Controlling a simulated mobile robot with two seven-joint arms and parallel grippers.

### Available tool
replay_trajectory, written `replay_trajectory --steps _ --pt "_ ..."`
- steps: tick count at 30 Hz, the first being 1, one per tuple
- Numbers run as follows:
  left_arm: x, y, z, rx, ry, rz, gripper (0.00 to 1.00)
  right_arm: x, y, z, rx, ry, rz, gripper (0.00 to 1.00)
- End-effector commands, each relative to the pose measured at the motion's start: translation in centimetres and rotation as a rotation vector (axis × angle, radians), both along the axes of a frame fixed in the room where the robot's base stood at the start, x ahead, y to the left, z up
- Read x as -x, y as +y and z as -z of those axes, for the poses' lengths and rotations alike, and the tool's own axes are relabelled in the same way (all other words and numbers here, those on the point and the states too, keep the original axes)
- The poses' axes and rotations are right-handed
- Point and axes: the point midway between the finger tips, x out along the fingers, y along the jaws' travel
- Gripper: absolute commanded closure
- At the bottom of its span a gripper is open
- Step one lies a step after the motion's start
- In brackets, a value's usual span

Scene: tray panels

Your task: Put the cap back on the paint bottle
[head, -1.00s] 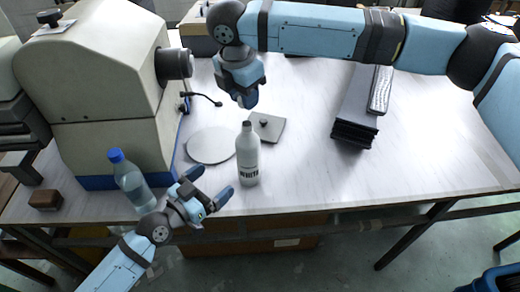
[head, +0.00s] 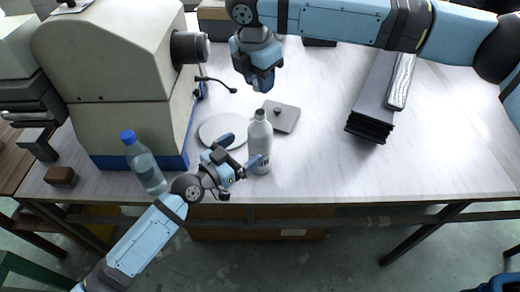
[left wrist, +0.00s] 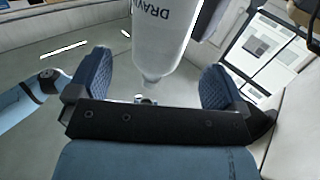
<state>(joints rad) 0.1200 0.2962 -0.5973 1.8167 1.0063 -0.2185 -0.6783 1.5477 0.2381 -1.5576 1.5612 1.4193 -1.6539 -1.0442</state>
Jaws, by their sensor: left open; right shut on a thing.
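The paint bottle (head: 261,146), white with dark lettering and a grey top, stands upright near the table's front edge. It also shows in the left wrist view (left wrist: 163,35), between and beyond the fingers. My left gripper (head: 240,151) is open, one finger on each side of the bottle's left side; I cannot tell whether either touches it. It shows in the left wrist view too (left wrist: 157,82). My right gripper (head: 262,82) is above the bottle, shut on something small. The fingers hide that thing, so I cannot make out whether it is the cap.
A clear bottle with a blue cap (head: 146,168) stands left, close to my left arm. A big beige machine (head: 120,70) fills the left. A round grey disc (head: 213,131) and a square knobbed plate (head: 287,119) lie behind the bottle. Dark trays (head: 372,118) stand right; table between is clear.

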Motion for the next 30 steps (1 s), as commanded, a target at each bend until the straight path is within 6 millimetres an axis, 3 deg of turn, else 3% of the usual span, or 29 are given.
replay_trajectory --steps 10,24,26,30 --pt "-4.0 -4.1 -0.1 0.002 0.001 0.001 0.03 0.0 0.0 0.0 0.0 0.0 0.0 0.9" --pt "-4.8 -4.9 0.0 0.0 0.0 0.001 0.03 0.0 0.0 0.0 0.0 0.0 0.0 0.9" --pt "-4.8 -4.9 0.0 0.0 0.0 0.001 0.14 0.0 0.0 0.0 0.0 0.0 0.0 0.9" --pt "-4.8 -4.8 0.0 0.0 0.0 0.001 0.46 0.0 0.0 0.0 0.0 0.0 0.0 0.9"
